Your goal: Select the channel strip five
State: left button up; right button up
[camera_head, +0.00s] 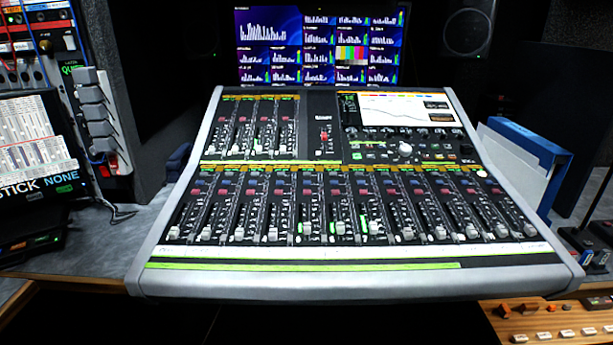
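The mixing console (350,282) fills the middle of the head view, with a grey frame and a dark sloping face. Its lower bank is a long row of channel strips with faders near the bottom. Counting from the left, channel strip five (306,205) lies left of the middle of this row. Strip labels and small buttons are too small to read. Neither of my grippers is in view.
The console's upper part has a shorter fader bank (258,125) and a lit screen (405,109). A monitor wall (320,45) stands behind. A rack and patch gear (95,110) are at left, a blue folder (525,145) at right, a wooden-edged button panel (555,325) at lower right.

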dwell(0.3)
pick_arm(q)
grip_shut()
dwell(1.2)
